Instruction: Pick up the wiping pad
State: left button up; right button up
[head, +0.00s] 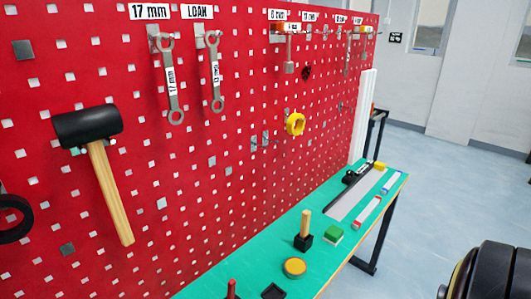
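A small block with a green top and a paler lower edge (333,235) lies on the green bench top (262,262); it looks like the wiping pad. It sits just right of a black block with an upright wooden handle (304,232), and a small gap seems to separate them. Nothing holds the pad. Neither of my grippers shows in the head view. A dark rounded part at the lower right corner looks like a piece of my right arm.
Long strips and a grey plate (347,200) lie farther along. The red pegboard (230,150), with a hanging mallet (88,126) and wrenches (171,85), rises behind the bench. Floor at right is clear.

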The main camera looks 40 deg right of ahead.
aim_at(334, 235)
jog(key=z, duration=1.95)
